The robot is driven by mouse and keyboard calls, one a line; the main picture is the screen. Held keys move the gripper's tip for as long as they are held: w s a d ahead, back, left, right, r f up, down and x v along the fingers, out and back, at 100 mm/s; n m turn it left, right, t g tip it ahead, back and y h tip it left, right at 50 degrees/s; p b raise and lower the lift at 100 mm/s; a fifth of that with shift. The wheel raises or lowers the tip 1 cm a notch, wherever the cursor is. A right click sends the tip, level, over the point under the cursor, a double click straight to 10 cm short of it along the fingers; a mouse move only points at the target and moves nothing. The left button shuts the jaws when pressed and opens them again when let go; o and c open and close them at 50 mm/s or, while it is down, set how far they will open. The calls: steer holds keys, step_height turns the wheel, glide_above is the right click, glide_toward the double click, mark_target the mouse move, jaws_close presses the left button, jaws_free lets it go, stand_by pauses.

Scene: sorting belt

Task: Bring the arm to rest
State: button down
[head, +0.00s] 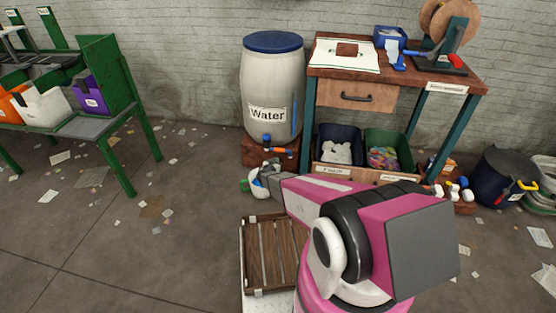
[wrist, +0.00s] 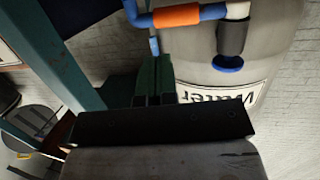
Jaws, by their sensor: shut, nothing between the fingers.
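My arm, magenta and black, fills the lower middle of the head view and reaches left toward the water barrel (head: 271,88). My gripper (wrist: 154,82) shows in the wrist view as two dark green fingers lying together, shut and empty. In the head view my arm's grey end is in front of the barrel's foot, and the fingertips are hard to make out there. The wrist view shows the barrel (wrist: 205,85) upside down beyond the fingers, with its blue tap (wrist: 229,63). I cannot tell how far the fingers are from it.
A wooden workbench (head: 355,96) with teal legs stands right of the barrel, with a dark bin (head: 325,165) and a green bin (head: 404,166) beneath. A wooden crate (head: 247,262) sits below my arm. A green sorting stand (head: 128,120) is at left. Open, littered floor lies between.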

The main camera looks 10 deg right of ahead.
steer(key=d+v, duration=0.1)
steer(key=v, duration=0.4)
steer(key=s+d+r+m+g+h, duration=0.1)
steer(key=s+d+r+g, duration=0.45)
steer(key=r, duration=0.25)
steer(key=s+d+r+g+h, duration=0.2)
steer(key=s+d+r+g, duration=0.2)
steer(key=s+d+r, duration=0.4)
steer(key=s+a+r+n+g+y, duration=0.2)
steer(key=s+a+r+n+y, duration=0.1)
steer(key=s+r+y, duration=0.2)
steer(key=s+a+r+n+g+y, duration=0.2)
steer(key=s+a+r+n+y, duration=0.1)
steer(key=s+r, duration=0.7)
steer(key=shift+s+a+n+y, duration=0.3)
steer(key=shift+s+a+y, duration=0.3)
steer(key=shift+y, duration=0.6)
steer(key=shift+w+a+g, duration=0.1)
steer(key=shift+g, duration=0.15)
